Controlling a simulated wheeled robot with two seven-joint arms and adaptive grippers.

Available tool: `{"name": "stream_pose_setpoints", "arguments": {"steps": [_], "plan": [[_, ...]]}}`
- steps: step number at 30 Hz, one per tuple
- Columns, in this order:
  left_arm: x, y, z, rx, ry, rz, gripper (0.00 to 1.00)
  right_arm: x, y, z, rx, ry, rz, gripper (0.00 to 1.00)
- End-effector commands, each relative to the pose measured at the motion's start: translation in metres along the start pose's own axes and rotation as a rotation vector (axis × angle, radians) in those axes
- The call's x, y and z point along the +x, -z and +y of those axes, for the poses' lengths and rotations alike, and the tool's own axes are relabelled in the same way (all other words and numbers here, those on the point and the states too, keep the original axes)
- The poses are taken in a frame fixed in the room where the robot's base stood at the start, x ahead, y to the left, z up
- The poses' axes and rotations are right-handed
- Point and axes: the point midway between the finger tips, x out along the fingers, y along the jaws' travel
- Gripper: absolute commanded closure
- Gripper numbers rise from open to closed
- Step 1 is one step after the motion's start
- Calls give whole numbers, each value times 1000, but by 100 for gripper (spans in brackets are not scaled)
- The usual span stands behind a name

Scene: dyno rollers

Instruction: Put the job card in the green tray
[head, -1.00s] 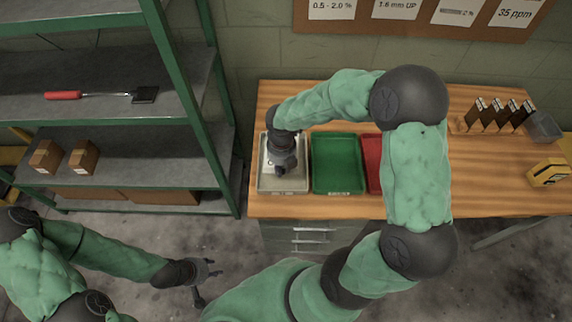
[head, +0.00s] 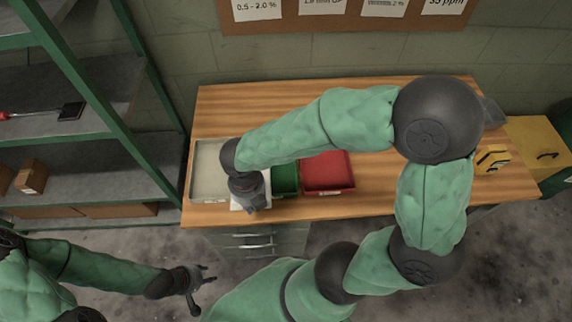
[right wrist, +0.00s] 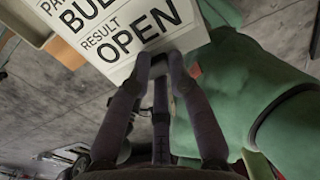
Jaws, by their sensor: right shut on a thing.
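The job card (head: 266,190) is a white card, held at the front of the table's trays. In the right wrist view the job card (right wrist: 118,28) shows large black print, including "RESULT OPEN". My right gripper (head: 252,205) is shut on its edge; the fingertips (right wrist: 160,62) meet at the card's lower edge. The green tray (head: 288,181) is just right of the gripper, its left part hidden behind card and arm. The card appears above or in front of the tray's left side; its height is unclear. My left gripper (head: 203,287) is open and empty, low at the left, away from the table.
A grey tray (head: 207,172) stands left of the green tray and a red tray (head: 328,172) right of it, on the wooden table (head: 390,195). A green-framed shelf (head: 90,95) stands at the left. A yellow device (head: 493,159) sits at the table's right.

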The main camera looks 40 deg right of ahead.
Motion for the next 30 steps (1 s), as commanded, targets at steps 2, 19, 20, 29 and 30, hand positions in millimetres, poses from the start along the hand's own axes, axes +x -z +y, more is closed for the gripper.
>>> {"name": "stream_pose_setpoints", "arguments": {"steps": [2, 19, 20, 29, 30], "plan": [[1, 0, 0, 0, 0, 1, 60, 0, 2, 0, -1, 1, 0, 100], [41, 2, -15, 0, 0, 1, 60, 57, -88, -41, 4, 2, 2, 100], [44, 2, -16, 0, 0, 1, 60, 62, -91, -43, 4, 2, 2, 100], [57, 2, -20, 0, 0, 0, 60, 90, -115, -53, 0, 1, 0, 100], [57, 2, -20, 0, 0, 0, 60, 90, -116, -53, 0, 1, 0, 100]]}}
